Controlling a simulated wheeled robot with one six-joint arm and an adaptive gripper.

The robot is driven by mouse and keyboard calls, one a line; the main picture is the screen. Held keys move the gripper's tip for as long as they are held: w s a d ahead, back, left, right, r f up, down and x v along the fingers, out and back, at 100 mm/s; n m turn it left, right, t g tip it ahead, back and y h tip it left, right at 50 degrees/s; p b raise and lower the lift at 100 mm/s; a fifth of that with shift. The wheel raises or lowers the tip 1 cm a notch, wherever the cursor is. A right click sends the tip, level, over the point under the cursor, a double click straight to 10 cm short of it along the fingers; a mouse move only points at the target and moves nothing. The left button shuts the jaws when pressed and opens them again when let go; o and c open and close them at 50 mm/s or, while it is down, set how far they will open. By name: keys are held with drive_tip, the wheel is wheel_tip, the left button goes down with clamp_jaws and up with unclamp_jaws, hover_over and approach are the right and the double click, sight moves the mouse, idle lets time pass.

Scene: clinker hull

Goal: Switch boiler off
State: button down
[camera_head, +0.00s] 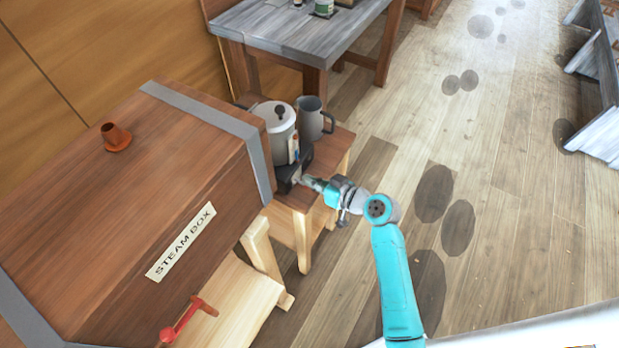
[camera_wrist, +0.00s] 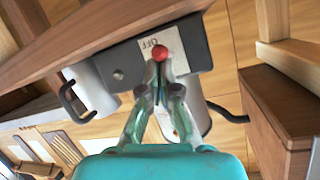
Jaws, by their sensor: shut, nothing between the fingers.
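The boiler (camera_head: 276,118), a pale metal pot with a dark lid knob, stands on a small wooden stand beside the steam box. A dark control box (camera_head: 284,176) sits at its front. In the wrist view the dark box (camera_wrist: 117,66) carries a pale plate (camera_wrist: 147,43) reading OFF, upside down in the picture. A red round knob (camera_wrist: 159,53) sits at that plate. My gripper (camera_wrist: 160,67) is shut and empty, its tips right at the knob; I cannot tell whether they touch. The gripper (camera_head: 299,180) is also at the box in the head view.
The steam box (camera_head: 183,240) stands close left, with a red lever (camera_head: 185,322) on its front. A grey mug (camera_head: 314,118) stands beside the boiler. A grey-topped table (camera_head: 300,30) is behind.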

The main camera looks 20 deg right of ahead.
drive_tip(key=shift+r, duration=0.2)
drive_tip(key=shift+r, duration=0.6)
idle(0.4)
